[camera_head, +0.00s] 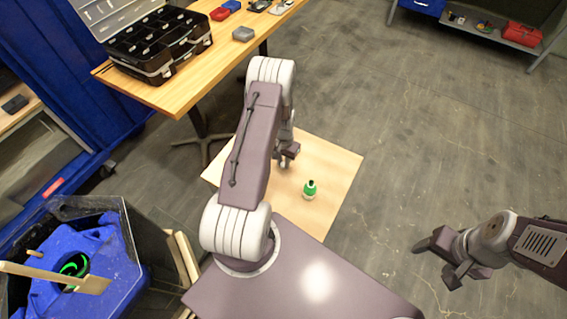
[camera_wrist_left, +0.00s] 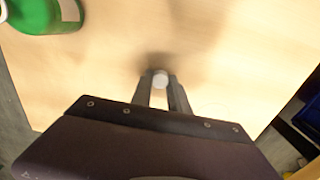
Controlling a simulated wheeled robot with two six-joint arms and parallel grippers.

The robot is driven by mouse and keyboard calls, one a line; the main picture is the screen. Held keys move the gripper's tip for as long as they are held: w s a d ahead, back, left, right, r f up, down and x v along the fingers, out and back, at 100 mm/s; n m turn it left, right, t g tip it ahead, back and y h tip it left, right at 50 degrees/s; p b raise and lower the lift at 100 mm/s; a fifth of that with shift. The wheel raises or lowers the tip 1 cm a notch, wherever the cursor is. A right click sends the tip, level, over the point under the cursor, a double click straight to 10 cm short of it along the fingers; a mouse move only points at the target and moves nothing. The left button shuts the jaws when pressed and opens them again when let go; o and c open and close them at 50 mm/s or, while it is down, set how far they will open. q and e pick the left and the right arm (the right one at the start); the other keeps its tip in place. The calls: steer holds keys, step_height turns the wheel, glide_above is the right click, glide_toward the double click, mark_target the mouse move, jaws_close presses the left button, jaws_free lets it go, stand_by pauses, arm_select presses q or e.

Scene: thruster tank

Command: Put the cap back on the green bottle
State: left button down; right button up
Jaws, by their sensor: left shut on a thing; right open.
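The green bottle (camera_head: 309,190) stands upright on a light wooden table (camera_head: 335,170) just in front of me. Part of it also shows at the upper left of the left wrist view (camera_wrist_left: 45,14). My left gripper (camera_head: 287,160) is over the table, beyond and a little left of the bottle. In the left wrist view its fingers (camera_wrist_left: 160,88) are shut on a small whitish round thing, likely the cap (camera_wrist_left: 160,79). In the head view the gripper hides it. My right gripper (camera_head: 436,262) is open and empty, off to the right, away from the table.
A longer wooden table (camera_head: 180,92) at the upper left carries an open black toolbox (camera_head: 160,45) and a grey box (camera_head: 243,33). A bin with blue contents (camera_head: 95,255) stands at the lower left.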

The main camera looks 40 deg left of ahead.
arm_select(q)
step_height(320, 180, up, 4)
steer(key=shift+w+f, duration=0.1)
steer(key=shift+f, duration=0.05)
steer(key=w+d+r, duration=0.2)
steer(key=d+r, duration=0.1)
steer(key=d, duration=0.2)
steer(key=w+d+r+b, duration=0.1)
steer(key=w+d+r, duration=0.1)
steer(key=d+r, duration=0.2)
steer(key=shift+w+d, duration=0.4)
steer(key=shift+d, duration=0.4)
arm_select(e)
steer(key=shift+f, duration=0.7)
steer(key=shift+o, duration=0.5)
